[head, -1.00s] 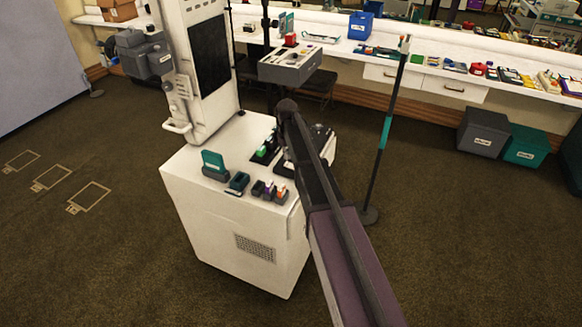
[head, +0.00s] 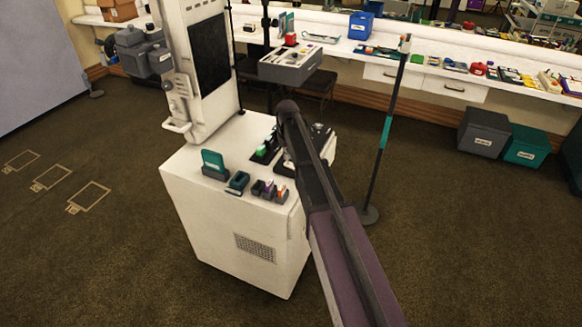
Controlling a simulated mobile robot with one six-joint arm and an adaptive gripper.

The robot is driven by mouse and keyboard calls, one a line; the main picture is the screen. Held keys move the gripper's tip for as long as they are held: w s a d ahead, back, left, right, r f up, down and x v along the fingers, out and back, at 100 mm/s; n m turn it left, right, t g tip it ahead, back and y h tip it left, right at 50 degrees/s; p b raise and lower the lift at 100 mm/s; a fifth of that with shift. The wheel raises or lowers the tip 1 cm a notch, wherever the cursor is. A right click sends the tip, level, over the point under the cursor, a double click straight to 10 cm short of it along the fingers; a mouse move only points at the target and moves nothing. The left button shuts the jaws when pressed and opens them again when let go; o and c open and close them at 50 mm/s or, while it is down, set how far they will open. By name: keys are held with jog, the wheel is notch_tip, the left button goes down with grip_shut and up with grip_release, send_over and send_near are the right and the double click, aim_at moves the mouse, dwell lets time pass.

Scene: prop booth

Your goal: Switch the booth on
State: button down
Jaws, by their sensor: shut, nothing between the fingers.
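The booth is a white cabinet (head: 210,205) with a tall white column (head: 180,40) that carries a black panel (head: 209,52). A grey box-like unit (head: 140,50) sticks out on the column's left, above a small grey fitting (head: 180,88) and a pale handle (head: 176,126). A grey console (head: 290,66) with small controls on top stands behind the cabinet. A green block (head: 262,149) sits in a dark holder on the cabinet top. My arm reaches over the cabinet's right side. My gripper cannot be made out; the arm hides part of the top. No power switch can be told clearly.
A teal card holder (head: 213,162) and small coloured items stand along the cabinet's front edge. A dark post with a teal band (head: 385,132) stands to the right. A long white counter (head: 440,70) runs behind. Open floor (head: 480,250) lies right and left.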

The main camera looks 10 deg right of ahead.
aim_at(287, 163)
jog(key=shift+f+b, duration=1.15)
dwell(1.0)
jog(key=shift+r, duration=0.15)
jog(key=shift+r+p, duration=3.4)
jog(key=shift+p, duration=0.15)
jog(key=s+r+m+p, duration=0.2)
jog(key=s+m, duration=0.2)
jog(key=s, duration=2.5)
jog(key=shift+m, duration=0.4)
jog(key=shift+r, duration=0.1)
